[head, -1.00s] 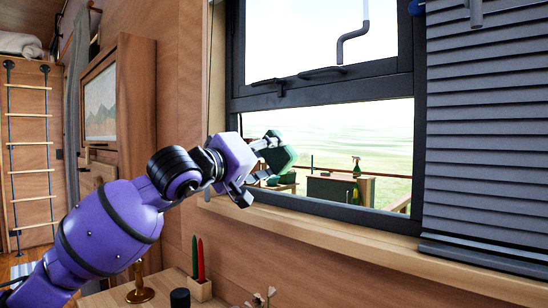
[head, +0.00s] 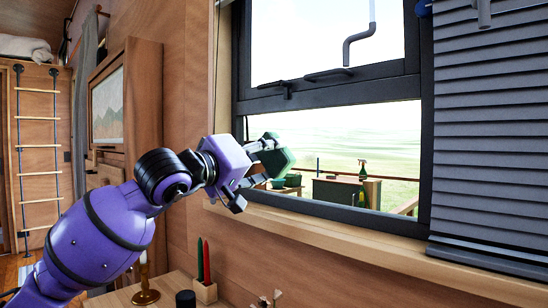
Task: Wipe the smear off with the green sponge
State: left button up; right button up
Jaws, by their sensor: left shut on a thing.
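My left gripper (head: 268,147) is at the left part of the window, shut on the green sponge (head: 279,162). The sponge is a dark green block, partly covered by the fingers, in front of the lower window pane (head: 330,140). I cannot tell whether it touches the glass. I cannot make out a smear on the pane. My right gripper is not in view.
A wooden sill (head: 330,238) runs below the dark window frame (head: 335,91). Grey blinds (head: 490,130) cover the right side. Below left, a wooden table (head: 118,298) holds a brass candlestick (head: 146,297), a black cup (head: 186,299) and coloured candles (head: 206,262).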

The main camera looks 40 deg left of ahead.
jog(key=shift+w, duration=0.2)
pick_arm(q)
jog(key=shift+w+f+b, duration=0.2)
jog(key=shift+w+b, duration=0.25)
jog(key=shift+w, duration=0.1)
jog(key=w+f+b, duration=0.1)
jog(key=w+b, duration=0.2)
jog(key=w, duration=0.2)
jog(key=shift+w+d+f, duration=0.25)
jog(key=shift+w, duration=0.15)
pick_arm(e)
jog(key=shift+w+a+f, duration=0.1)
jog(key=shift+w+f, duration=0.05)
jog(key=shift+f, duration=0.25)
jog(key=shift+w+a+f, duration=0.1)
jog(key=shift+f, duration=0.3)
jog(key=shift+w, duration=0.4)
pick_arm(q)
jog(key=shift+w, duration=0.25)
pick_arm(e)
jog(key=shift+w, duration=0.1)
pick_arm(q)
jog(key=shift+w+d, duration=0.1)
jog(key=shift+w, duration=0.15)
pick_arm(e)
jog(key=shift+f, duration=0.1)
